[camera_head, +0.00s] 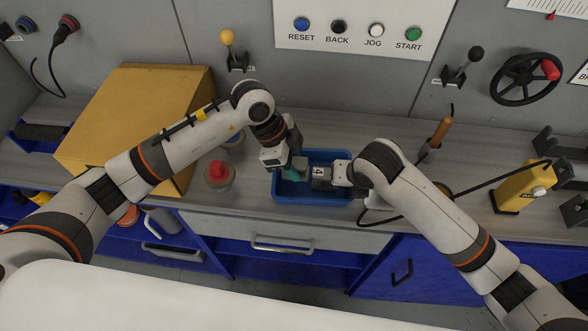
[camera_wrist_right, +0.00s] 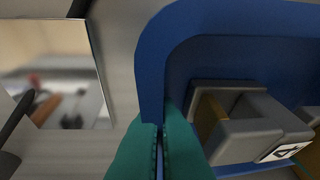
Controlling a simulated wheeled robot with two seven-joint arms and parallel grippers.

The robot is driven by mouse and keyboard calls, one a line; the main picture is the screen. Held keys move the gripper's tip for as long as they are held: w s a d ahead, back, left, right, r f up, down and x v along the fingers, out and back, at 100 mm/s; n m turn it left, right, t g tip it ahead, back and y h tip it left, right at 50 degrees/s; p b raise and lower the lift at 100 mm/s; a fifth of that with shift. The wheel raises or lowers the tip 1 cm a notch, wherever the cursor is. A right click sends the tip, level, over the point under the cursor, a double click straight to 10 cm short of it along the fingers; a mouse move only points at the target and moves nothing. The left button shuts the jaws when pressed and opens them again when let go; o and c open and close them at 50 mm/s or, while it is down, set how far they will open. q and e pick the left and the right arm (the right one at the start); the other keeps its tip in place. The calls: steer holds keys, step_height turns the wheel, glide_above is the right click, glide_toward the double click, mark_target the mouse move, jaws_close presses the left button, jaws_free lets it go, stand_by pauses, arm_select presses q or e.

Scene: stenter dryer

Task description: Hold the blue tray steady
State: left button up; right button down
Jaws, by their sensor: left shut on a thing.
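The blue tray (camera_head: 342,157) sits on the grey worktop near its front edge. It also shows in the right wrist view (camera_wrist_right: 152,75). A grey block (camera_head: 321,178) marked 4 lies in it; the right wrist view shows the block (camera_wrist_right: 238,125) close up, with a brownish inner face. My left gripper (camera_head: 294,173) reaches into the tray's left part, its teal fingers shut on what looks like a grey block; the grip is partly hidden. My right gripper (camera_wrist_right: 160,150) has its teal fingers closed on either side of the tray's wall. In the head view, its wrist covers the tray's right end.
A yellow box (camera_head: 130,110) and a red push button (camera_head: 218,172) stand left of the tray. A wooden-handled tool (camera_head: 439,132), a black cable and a yellow device (camera_head: 522,187) are at right. A drawer handle (camera_head: 282,246) is below. Panel buttons and levers line the back.

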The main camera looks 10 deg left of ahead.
mark_target(294, 161)
arm_select(q)
step_height(294, 161, up, 7)
steer(key=shift+r, duration=0.1)
arm_select(e)
steer(key=c, duration=1.6)
jaws_free()
steer(key=shift+r, duration=0.15)
